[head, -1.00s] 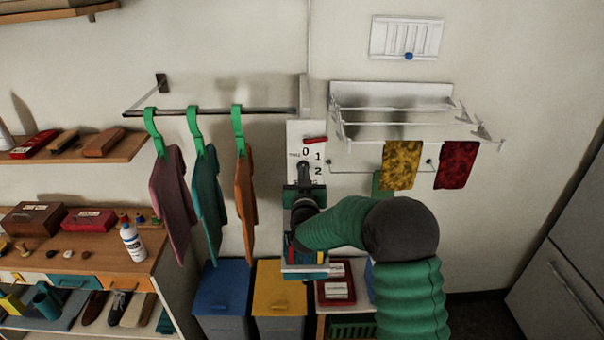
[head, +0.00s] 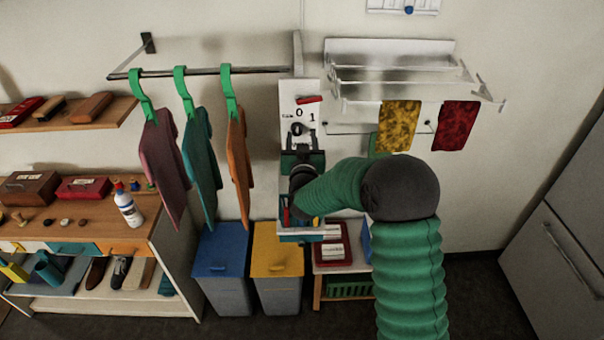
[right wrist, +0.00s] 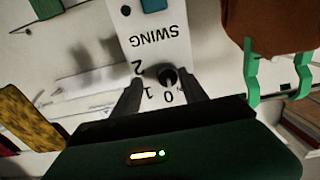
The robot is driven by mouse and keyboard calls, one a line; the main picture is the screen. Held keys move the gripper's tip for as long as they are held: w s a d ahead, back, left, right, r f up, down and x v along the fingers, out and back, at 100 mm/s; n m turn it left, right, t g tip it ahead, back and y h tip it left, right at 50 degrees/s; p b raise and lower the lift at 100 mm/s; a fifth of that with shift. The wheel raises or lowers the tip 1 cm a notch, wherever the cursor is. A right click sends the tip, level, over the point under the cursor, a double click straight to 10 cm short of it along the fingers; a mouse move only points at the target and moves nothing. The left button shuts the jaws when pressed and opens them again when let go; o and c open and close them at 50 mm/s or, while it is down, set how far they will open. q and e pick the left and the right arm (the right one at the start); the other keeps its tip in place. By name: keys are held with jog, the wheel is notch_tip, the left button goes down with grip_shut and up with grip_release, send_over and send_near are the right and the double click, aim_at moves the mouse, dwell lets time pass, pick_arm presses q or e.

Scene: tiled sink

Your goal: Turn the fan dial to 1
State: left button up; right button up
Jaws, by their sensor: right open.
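The fan dial (right wrist: 168,76) is a small black round knob on a white wall panel (right wrist: 123,22). The digits 0, 1 and 2 are printed around it, and SWING is printed on the panel. I cannot tell which digit its pointer faces. My right gripper (right wrist: 161,78) is open, its two dark fingers on either side of the dial; contact is not clear. In the head view, my right gripper (head: 299,140) is in front of the panel (head: 287,93) and hides its lower part. My left gripper is not in view.
A rail with green hangers and clothes (head: 166,155) is left of the panel. A white drying rack (head: 390,50) with a yellow cloth (head: 398,125) and a red cloth (head: 454,128) is to its right. Blue (head: 221,250) and yellow (head: 277,250) bins stand below.

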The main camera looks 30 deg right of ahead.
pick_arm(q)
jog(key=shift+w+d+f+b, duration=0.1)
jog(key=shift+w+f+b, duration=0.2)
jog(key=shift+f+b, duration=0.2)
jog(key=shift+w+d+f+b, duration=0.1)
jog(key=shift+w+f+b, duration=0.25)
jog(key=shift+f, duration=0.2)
pick_arm(e)
jog(key=v, duration=1.6)
jog(key=shift+a+f, duration=0.3)
jog(key=shift+a, duration=0.2)
